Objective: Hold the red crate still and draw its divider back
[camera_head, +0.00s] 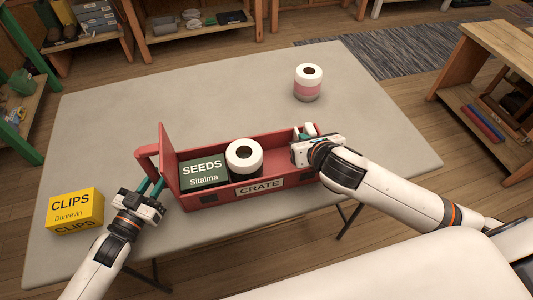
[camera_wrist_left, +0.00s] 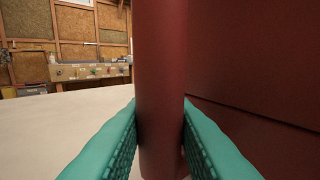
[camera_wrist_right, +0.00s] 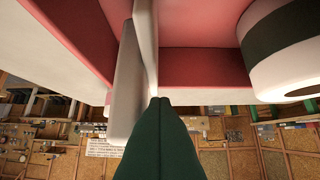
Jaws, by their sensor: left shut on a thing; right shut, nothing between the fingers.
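The red crate (camera_head: 226,190) stands on the table with a tall red panel at its left end. My left gripper (camera_head: 152,187) is shut on the upright red handle bar (camera_wrist_left: 160,60) at that end. My right gripper (camera_head: 300,138) is at the crate's right end, its fingers largely hidden by its own body. In the right wrist view its fingers (camera_wrist_right: 158,102) are shut and empty, with their tips against or very near a pale upright panel (camera_wrist_right: 128,80). I cannot tell for certain whether this panel is the divider.
A green SEEDS box (camera_head: 204,172) and a white roll (camera_head: 244,163) stand inside the crate. A yellow CLIPS box (camera_head: 75,206) is left of my left gripper. A pink-and-white roll (camera_head: 307,88) stands at the back.

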